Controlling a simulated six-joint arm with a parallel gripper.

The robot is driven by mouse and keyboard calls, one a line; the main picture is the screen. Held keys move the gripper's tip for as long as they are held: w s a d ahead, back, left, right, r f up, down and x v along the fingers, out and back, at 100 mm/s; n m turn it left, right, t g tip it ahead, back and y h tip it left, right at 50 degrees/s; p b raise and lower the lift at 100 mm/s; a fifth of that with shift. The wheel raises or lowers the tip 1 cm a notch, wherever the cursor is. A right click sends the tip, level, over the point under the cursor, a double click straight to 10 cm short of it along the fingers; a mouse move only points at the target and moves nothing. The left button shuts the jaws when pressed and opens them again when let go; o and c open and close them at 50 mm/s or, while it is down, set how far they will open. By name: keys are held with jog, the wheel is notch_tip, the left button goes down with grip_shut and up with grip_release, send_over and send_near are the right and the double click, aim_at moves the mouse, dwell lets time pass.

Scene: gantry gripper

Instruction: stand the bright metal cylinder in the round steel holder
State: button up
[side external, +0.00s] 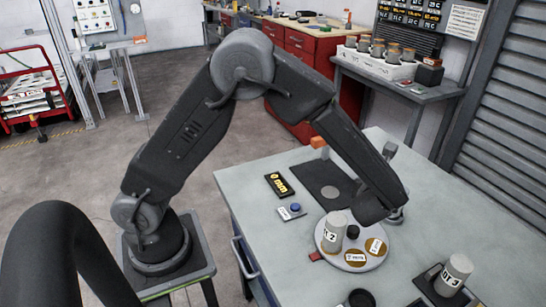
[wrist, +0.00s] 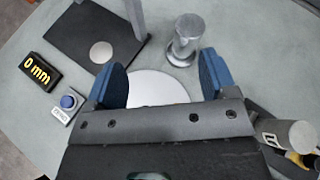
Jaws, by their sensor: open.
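My gripper (wrist: 165,75) is open, its two blue fingers apart, with nothing seen between them. In the wrist view a bright steel piece (wrist: 187,28) with a round head stands on a round steel base (wrist: 182,52), beyond the right finger. I cannot tell whether these are the cylinder and its holder or one part. In the side view my wrist hides most of it; its base (side external: 397,215) shows. A round white tray (side external: 335,262) lies below my gripper, also showing between the fingers (wrist: 155,90). It bears a labelled grey cylinder (side external: 333,234).
A dark plate (side external: 312,176) with a pale round spot lies behind the tray, with a post beside it. A "0 mm" display (side external: 279,185) and blue button (side external: 295,208) are to the left. Another labelled cylinder (side external: 454,273) stands at right. The table's right rear is clear.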

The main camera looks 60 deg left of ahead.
jog(key=s+a+r+n+g, duration=0.5)
jog(key=s+a+r+n, duration=0.35)
jog(key=s+n, duration=0.45)
jog(key=s+d+r+n+h, duration=0.1)
jog(key=s+r+n+h, duration=0.2)
jog(key=s+n, duration=0.4)
jog(key=s+d+r+n+h, duration=0.2)
jog(key=s+r+n+h, duration=0.1)
jog(key=s+n, duration=0.4)
jog(key=shift+s+h, duration=0.65)
jog(key=shift+h, duration=0.05)
jog(key=shift+d, duration=0.1)
